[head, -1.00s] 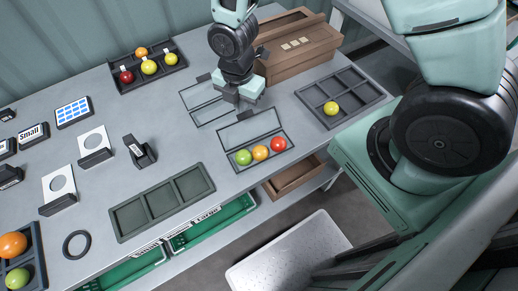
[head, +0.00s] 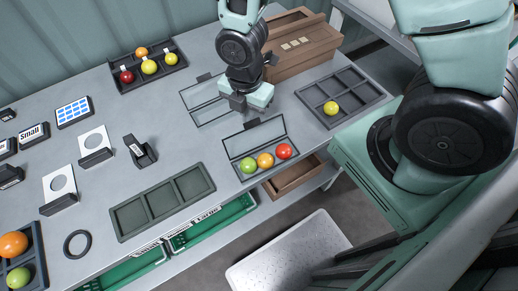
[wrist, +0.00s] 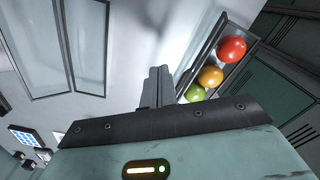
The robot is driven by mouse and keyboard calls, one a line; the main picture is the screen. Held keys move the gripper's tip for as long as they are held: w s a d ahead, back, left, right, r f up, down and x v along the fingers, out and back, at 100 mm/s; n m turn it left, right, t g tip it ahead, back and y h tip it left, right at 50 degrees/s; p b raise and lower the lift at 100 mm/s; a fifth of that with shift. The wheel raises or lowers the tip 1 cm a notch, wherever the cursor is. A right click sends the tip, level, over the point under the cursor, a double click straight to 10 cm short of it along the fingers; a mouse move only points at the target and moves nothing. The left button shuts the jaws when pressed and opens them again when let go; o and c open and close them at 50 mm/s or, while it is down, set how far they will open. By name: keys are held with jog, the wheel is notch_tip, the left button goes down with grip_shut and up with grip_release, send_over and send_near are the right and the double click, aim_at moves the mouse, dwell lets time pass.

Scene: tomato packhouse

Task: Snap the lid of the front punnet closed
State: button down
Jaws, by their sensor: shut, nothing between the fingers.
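The front punnet (head: 240,180) is a dark-rimmed tray near the table's front edge, holding a green tomato (head: 248,165), an orange tomato (head: 265,160) and a red tomato (head: 284,151). Its clear, dark-framed lid (head: 256,138) is open on the back side, with a small tab on its far edge. My gripper (head: 238,103) is shut and empty, just behind the lid's far edge; I cannot tell if it touches the lid. In the wrist view, the shut fingers (wrist: 157,88) stand beside the tomatoes, and the lid is hard to make out.
An empty open punnet (head: 212,118) lies behind the front one, beside my gripper. A dark divided tray (head: 318,92) with one yellow tomato stands to the right, a wooden box (head: 300,50) behind it. A green-grey three-part tray (head: 160,203) lies at front left.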

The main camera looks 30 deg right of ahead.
jog(key=shift+s, duration=0.15)
jog(key=shift+s+a+r, duration=0.1)
jog(key=shift+s+r, duration=0.2)
jog(key=shift+s, duration=0.65)
jog(key=shift+s+a+r, duration=0.1)
jog(key=shift+s+r, duration=0.15)
jog(key=shift+s, duration=0.65)
jog(key=shift+r+p, duration=0.1)
jog(key=shift+p, duration=0.3)
jog(key=shift+s+a+r+p, duration=0.1)
jog(key=shift+s+a+p, duration=0.2)
jog(key=shift+p, duration=2.2)
jog(key=shift+s+d+p, duration=0.3)
jog(key=shift+s+p, duration=0.4)
jog(key=shift+p, duration=2.1)
jog(key=shift+r, duration=0.1)
notch_tip(320, 180, up, 8)
jog(key=p, duration=0.6)
